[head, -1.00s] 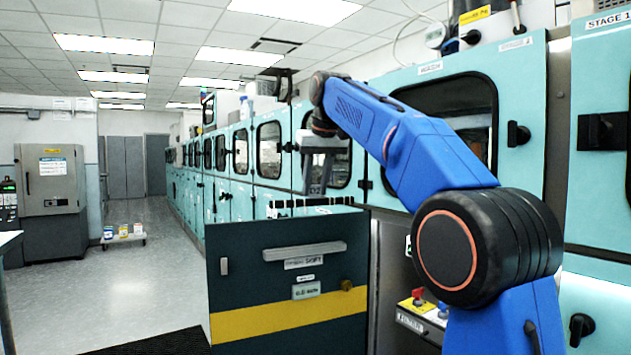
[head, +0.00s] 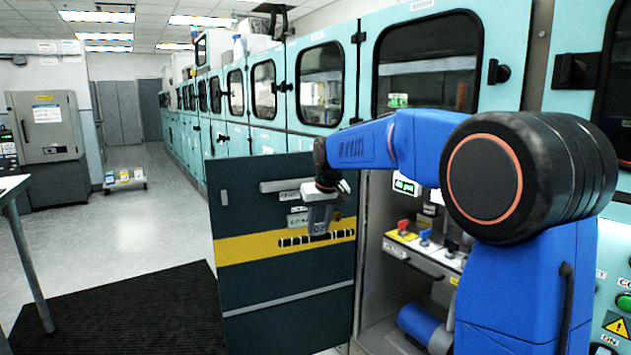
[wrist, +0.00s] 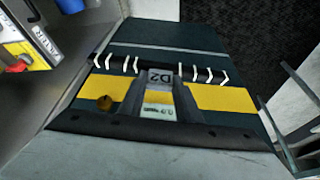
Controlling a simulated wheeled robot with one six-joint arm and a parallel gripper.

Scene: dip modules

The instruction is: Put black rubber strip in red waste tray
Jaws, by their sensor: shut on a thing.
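The black rubber strip (head: 290,242) is a dark bar with several white bands. It is held level in front of the dark green panel's yellow stripe in the head view. My gripper (head: 319,231) is shut on its middle. In the wrist view the strip (wrist: 212,75) runs crosswise, with both ends sticking out beside my gripper (wrist: 160,74), which hides its middle. I cannot tell the gap between strip and panel. The red waste tray is not in view.
The dark green panel (head: 285,284) with a handle stands close behind the strip. A black floor mat (head: 125,310) lies to its left, with a table (head: 18,183) at the left edge. Small red and blue parts (head: 404,226) sit on a shelf right of the panel. Teal cabinets line the back.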

